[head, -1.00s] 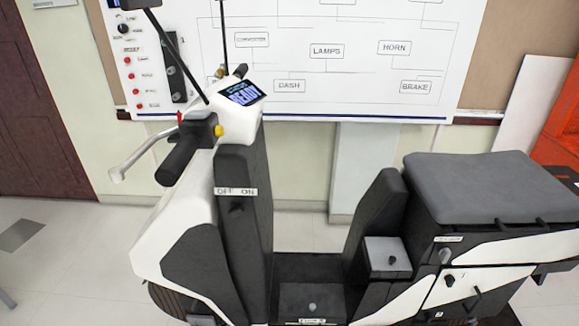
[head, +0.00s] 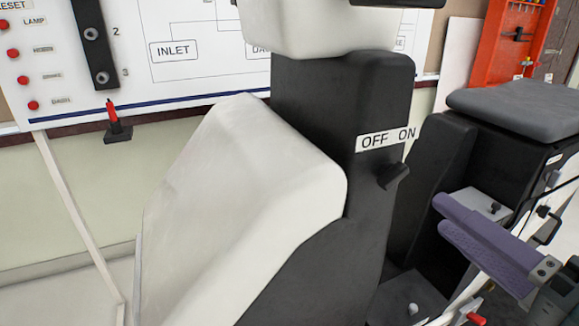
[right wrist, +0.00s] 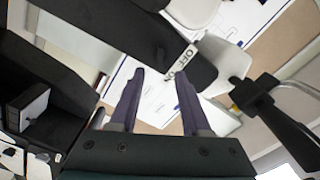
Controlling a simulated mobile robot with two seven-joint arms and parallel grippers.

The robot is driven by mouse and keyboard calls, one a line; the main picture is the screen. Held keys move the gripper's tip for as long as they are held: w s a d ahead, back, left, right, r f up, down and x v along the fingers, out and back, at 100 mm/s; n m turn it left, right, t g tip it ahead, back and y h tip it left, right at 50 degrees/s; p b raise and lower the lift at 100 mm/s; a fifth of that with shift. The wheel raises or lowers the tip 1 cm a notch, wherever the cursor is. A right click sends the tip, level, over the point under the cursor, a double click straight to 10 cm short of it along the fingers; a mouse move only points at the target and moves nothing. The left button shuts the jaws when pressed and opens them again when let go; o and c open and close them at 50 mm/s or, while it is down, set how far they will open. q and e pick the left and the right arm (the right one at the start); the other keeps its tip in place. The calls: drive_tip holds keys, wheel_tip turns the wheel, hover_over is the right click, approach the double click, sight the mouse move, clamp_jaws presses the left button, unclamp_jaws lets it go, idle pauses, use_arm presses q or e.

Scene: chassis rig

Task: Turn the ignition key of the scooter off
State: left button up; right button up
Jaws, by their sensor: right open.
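The black ignition key (head: 393,176) sticks out of the scooter's dark front column (head: 345,100), just below a white label (head: 387,139) reading OFF and ON. Its outer end slants up and to the right, towards the ON side. My right gripper (head: 442,216) has purple fingers and is open and empty, to the right of and a little below the key, apart from it. In the right wrist view the two fingers (right wrist: 160,75) are spread apart, with the label (right wrist: 178,66) beyond them. My left gripper is not in view.
The white front shield (head: 240,180) bulges out left of the column. The scooter's dark seat (head: 520,110) stands behind my right gripper. A whiteboard panel (head: 200,80) with red buttons is on the wall behind. There is open space between the key and my fingers.

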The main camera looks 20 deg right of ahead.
sight(397, 180)
drive_tip(key=w, duration=0.8)
drive_tip(key=shift+w+a+r, duration=0.1)
drive_tip(key=shift+w+a, duration=0.15)
drive_tip(key=shift+w, duration=0.1)
drive_tip(key=shift+c, duration=0.3)
clamp_jaws()
